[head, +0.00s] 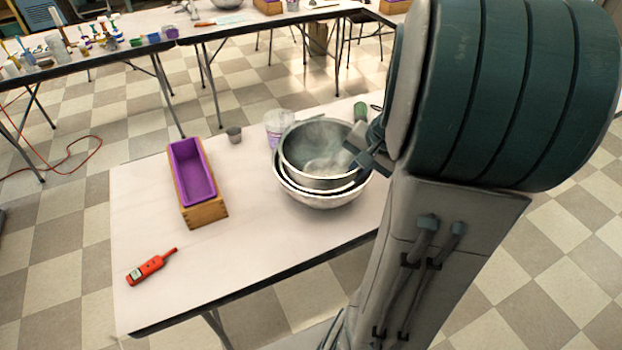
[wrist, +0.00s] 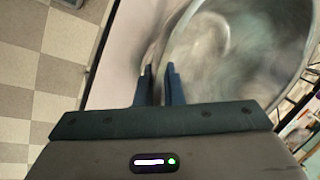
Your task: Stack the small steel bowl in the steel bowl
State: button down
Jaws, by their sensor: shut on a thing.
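The small steel bowl (head: 318,143) sits at the top of a nest of steel bowls on the table, looking slightly tilted. The steel bowl (head: 318,199) is beneath and around it, its rim and outer wall showing below. I cannot tell whether the small bowl rests on it or is held just above. My gripper (head: 366,156) is at the right side of the small bowl, shut on its rim. In the wrist view my two fingertips (wrist: 160,74) pinch the wall of the small steel bowl (wrist: 245,50). My arm hides the area right of the bowls.
A purple-lined wooden mould (head: 194,184) stands left of the bowls. A red thermometer (head: 151,267) lies near the front left. The table's front middle is clear.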

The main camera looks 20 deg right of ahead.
aim_at(350, 156)
jog(key=shift+w+d+f, duration=0.15)
jog(key=shift+w+d, duration=0.1)
jog(key=shift+w, duration=0.2)
jog(key=shift+w+d+f+p, duration=0.25)
jog(key=shift+w+d+f, duration=0.5)
jog(key=shift+w+f, duration=0.95)
jog(key=shift+w+d+f+p, duration=0.2)
jog(key=shift+w+d+f, duration=0.55)
jog(key=shift+w+f, duration=1)
jog(key=shift+w+d+f+p, duration=0.25)
jog(key=shift+w+d+f, duration=0.5)
jog(key=shift+w+f, duration=0.95)
jog(key=shift+s+f, duration=0.15)
jog(key=shift+f+b, duration=0.6)
jog(key=shift+f, duration=0.05)
jog(key=c, duration=1.5)
grip_release()
jog(key=shift+c, duration=0.2)
jog(key=shift+r, duration=0.15)
